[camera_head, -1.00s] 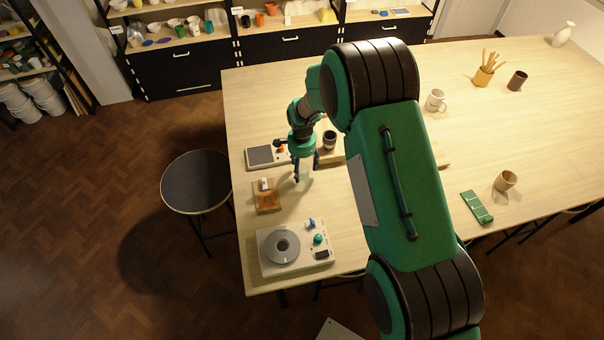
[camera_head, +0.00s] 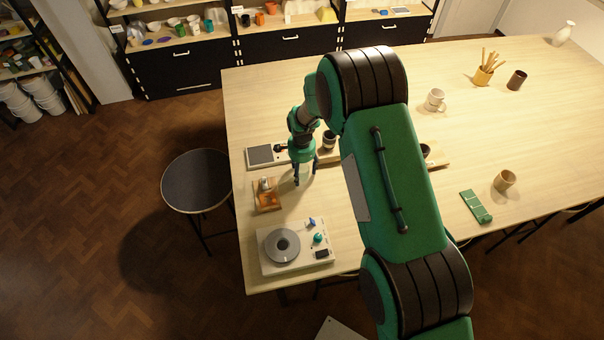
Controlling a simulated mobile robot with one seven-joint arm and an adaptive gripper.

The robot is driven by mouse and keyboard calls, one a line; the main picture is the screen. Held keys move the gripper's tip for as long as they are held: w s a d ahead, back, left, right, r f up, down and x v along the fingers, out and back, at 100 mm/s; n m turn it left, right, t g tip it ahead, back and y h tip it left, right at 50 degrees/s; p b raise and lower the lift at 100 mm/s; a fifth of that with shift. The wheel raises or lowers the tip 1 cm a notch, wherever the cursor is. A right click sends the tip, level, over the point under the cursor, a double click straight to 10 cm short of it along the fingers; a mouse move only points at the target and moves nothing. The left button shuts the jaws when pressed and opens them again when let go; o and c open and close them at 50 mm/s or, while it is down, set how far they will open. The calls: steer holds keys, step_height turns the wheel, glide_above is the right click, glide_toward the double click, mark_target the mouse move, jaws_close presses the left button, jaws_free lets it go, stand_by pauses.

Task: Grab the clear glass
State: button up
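I cannot make out a clear glass with certainty. A small greyish, shiny thing (camera_head: 265,185) on the brown wooden block (camera_head: 268,202) near the table's left edge is too small to identify. My gripper (camera_head: 305,181) points down over the left part of the table, to the right of that block and behind the white wheel device. Its two dark fingers are apart, and I see nothing clearly held between them. My large green and black arm hides part of the middle of the table.
A white device with a grey disc (camera_head: 283,246) stands at the front left corner. A flat scale (camera_head: 262,155) and a dark cup (camera_head: 329,140) are behind my gripper. A mug (camera_head: 435,100), a tan cup (camera_head: 504,181) and a green palette (camera_head: 476,206) stand right. A stool (camera_head: 197,180) is left.

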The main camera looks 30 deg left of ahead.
steer(key=c, duration=1.2)
steer(key=shift+r, duration=0.1)
steer(key=shift+r+b, duration=0.8)
steer(key=shift+r, duration=4.15)
